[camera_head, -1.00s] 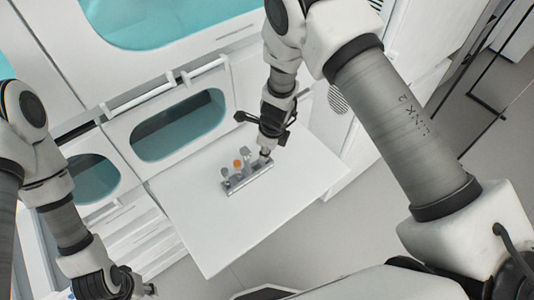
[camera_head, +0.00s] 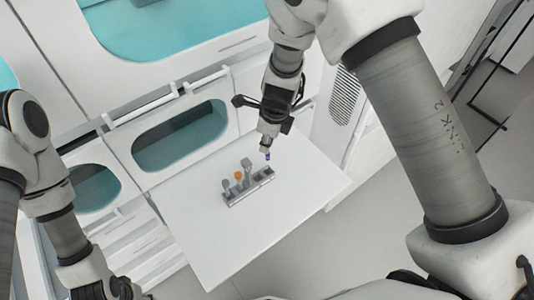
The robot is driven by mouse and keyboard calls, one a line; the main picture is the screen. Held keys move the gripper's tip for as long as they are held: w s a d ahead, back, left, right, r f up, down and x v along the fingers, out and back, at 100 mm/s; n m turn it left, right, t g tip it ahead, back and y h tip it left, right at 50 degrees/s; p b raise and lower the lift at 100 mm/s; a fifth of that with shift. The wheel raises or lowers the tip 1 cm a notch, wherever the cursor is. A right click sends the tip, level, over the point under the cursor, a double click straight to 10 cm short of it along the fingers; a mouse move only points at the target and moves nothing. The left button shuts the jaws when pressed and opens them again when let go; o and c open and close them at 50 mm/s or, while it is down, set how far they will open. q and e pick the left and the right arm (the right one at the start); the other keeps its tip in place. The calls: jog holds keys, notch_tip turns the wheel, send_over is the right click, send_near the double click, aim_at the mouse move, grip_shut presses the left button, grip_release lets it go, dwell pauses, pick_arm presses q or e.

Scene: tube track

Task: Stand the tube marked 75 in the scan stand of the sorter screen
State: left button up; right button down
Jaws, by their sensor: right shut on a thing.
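My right gripper (camera_head: 266,147) is shut on a small tube (camera_head: 268,156) with a dark blue or purple part at its lower end. The tube hangs just above the right end of a grey rack (camera_head: 262,186) on the white table. Several tubes stand in the rack, among them an orange-capped one (camera_head: 239,176) and a grey-capped one (camera_head: 246,163). No number can be read on any tube. My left gripper (camera_head: 128,290) is at the bottom left edge, partly cut off, so its jaws cannot be judged. No sorter screen or scan stand can be made out.
The white table (camera_head: 225,250) is bare around the rack. A white cabinet wall with teal windows (camera_head: 180,135) and a rail (camera_head: 150,104) rises behind it. A vented white panel (camera_head: 345,95) stands at the right of the table.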

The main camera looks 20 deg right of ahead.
jog(key=shift+r, duration=0.3)
jog(key=shift+w, duration=0.1)
jog(key=shift+f, duration=0.1)
